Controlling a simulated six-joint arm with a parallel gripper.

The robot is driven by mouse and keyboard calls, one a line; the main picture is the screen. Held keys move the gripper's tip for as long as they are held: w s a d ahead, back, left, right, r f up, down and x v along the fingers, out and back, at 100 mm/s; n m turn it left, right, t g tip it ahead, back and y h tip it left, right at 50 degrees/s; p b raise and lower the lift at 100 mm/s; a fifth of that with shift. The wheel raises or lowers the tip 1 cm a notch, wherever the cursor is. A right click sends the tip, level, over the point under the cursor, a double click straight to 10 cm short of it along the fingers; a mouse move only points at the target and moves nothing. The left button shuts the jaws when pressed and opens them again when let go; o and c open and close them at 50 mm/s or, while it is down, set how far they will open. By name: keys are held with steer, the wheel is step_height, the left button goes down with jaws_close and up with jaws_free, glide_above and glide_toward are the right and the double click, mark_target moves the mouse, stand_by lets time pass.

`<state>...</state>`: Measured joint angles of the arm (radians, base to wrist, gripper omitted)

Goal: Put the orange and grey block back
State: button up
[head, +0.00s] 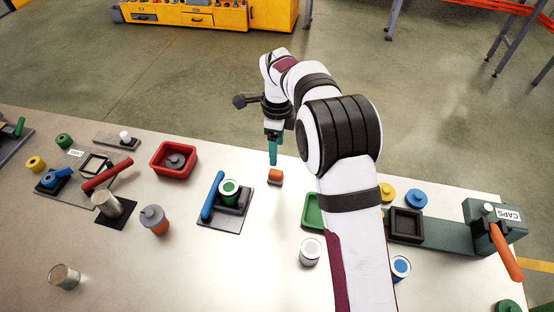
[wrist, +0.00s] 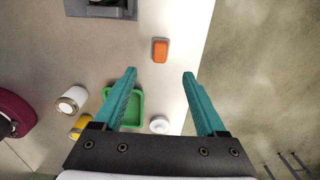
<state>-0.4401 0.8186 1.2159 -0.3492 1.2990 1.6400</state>
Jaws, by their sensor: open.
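The block (head: 275,177) stands on the table near its far edge, orange on top with a darker grey part below. In the wrist view the block (wrist: 160,50) shows as an orange rounded rectangle, just beyond the fingertips and between their lines. My gripper (head: 273,161) points down above the block and looks apart from it. In the wrist view my gripper (wrist: 159,73) has its two teal fingers spread, with nothing between the tips. A green tray (head: 312,211) lies right of the block, partly hidden by my arm; it also shows in the wrist view (wrist: 137,108).
A grey fixture (head: 212,217) with a blue handle and a green-topped can stands left of the block. A red bin (head: 161,170) is farther left. A white can (head: 310,251) stands nearer. A caps station (head: 481,222) is at right. The table around the block is clear.

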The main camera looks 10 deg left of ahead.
steer(key=s+d+r+n, duration=0.6)
steer(key=s+d+r, duration=0.6)
steer(key=s+d, duration=0.25)
steer(key=s+d+f+n, duration=0.1)
steer(key=s+d+n, duration=0.1)
steer(key=s, duration=0.7)
steer(key=s+d+f+n+y, duration=0.1)
steer(key=s+n, duration=0.3)
steer(key=s, duration=0.5)
steer(key=shift+d+y, duration=0.3)
steer(key=shift+d, duration=0.1)
